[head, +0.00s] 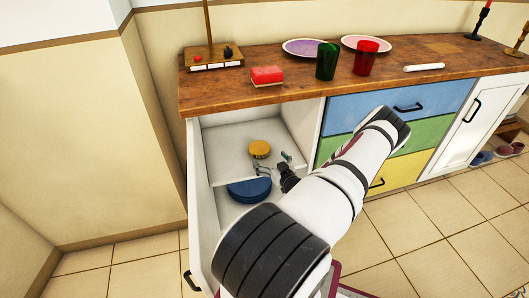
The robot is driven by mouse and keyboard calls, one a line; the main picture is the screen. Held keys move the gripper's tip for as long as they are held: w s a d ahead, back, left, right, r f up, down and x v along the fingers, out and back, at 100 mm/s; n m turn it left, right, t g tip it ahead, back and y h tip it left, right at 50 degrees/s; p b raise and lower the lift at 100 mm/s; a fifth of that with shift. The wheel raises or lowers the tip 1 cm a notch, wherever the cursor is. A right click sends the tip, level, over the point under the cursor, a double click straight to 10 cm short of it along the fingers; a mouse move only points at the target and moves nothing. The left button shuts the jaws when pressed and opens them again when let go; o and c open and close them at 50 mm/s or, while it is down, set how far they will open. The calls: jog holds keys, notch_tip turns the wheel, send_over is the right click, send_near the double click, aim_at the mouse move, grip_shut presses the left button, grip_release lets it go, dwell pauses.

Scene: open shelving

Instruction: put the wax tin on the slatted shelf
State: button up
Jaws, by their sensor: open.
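A small round yellow tin (260,148), which looks like the wax tin, sits in the open cabinet below the left end of the counter. A larger, flat, round blue thing (250,190) lies below it in the picture. No label can be read on either. My gripper (268,164) reaches into the cabinet from the right. Its fingers are open, just below the yellow tin in the picture; I cannot tell whether they touch it. A low brown wooden rack (510,129) at the right edge may be the slatted shelf; only part of it shows.
The white cabinet door (202,225) stands open on the left. The counter (300,82) holds a red block (267,75), green (327,62) and red (365,58) cups and plates. Drawers are shut. Slippers (482,158) lie near the rack. Tiled floor is clear in front.

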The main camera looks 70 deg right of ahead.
jog(key=shift+p+v, duration=0.35)
jog(key=shift+v, duration=2.25)
